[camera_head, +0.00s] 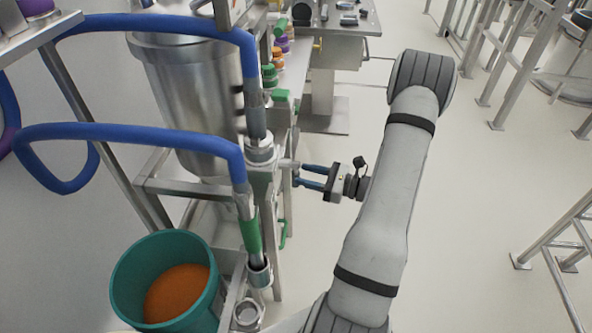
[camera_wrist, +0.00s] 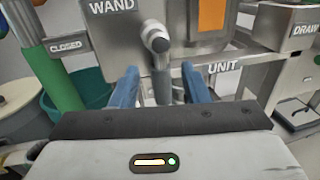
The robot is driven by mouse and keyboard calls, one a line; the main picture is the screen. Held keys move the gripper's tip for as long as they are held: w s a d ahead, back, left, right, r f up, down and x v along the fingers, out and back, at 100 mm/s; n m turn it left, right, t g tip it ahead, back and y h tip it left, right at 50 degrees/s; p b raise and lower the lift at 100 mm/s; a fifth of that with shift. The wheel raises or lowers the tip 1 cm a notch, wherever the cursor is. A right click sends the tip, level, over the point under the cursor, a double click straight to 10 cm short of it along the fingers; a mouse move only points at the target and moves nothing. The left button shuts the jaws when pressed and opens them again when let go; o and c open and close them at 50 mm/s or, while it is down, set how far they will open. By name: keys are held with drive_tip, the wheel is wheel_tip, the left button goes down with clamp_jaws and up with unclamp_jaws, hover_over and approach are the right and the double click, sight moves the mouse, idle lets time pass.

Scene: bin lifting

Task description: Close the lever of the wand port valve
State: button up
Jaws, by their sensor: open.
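The wand port valve's grey lever (camera_wrist: 162,86) shows in the wrist view below a round metal end (camera_wrist: 160,45), in front of a steel panel with a WAND label (camera_wrist: 112,7). My gripper (camera_wrist: 160,78) is open, with one blue finger on each side of the lever. There is a visible gap on both sides. In the head view my gripper (camera_head: 299,174) points left at the steel valve body, and the lever (camera_head: 287,163) is small beside its fingertips. A CLOSED label (camera_wrist: 70,48) is left of the lever, and a UNIT label (camera_wrist: 224,66) is to its right.
Blue hoses (camera_head: 130,130) run to upright wand fittings beside the valve. A green-sleeved pipe (camera_head: 250,236) stands nearby. A teal bin (camera_head: 122,272) with orange contents is at lower left, and a steel vessel (camera_head: 185,90) stands behind. Floor to the right is clear up to the railings (camera_head: 520,65).

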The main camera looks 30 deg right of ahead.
sight(296, 173)
drive_tip(key=shift+x, duration=1.85)
clamp_jaws()
